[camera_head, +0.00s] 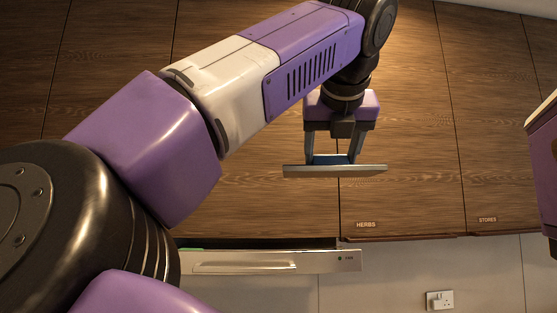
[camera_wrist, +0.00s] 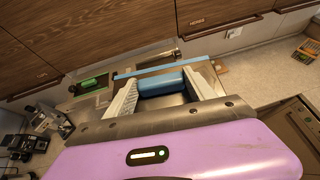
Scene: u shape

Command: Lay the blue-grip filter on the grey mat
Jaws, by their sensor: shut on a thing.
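The blue-grip filter (camera_head: 335,171) is a thin grey plate, seen nearly edge-on in the head view, with a blue grip (camera_head: 332,159) on its upper side. My gripper (camera_head: 332,157) points down and is shut on that grip, holding the plate roughly level in the air in front of the wooden cupboards. In the wrist view, the blue grip (camera_wrist: 161,82) lies between the two pale fingers of my gripper (camera_wrist: 163,88). Most of the plate is hidden by my gripper there. I cannot make out the grey mat in either view.
A metal hood front (camera_head: 268,262) sticks out below the cupboards, with a green part (camera_wrist: 94,82) beside its opening. Wooden cupboards (camera_head: 405,130) labelled HERBS and STORES fill the back. A wall socket (camera_head: 440,300) is at lower right. Appliances (camera_wrist: 40,122) stand at left in the wrist view.

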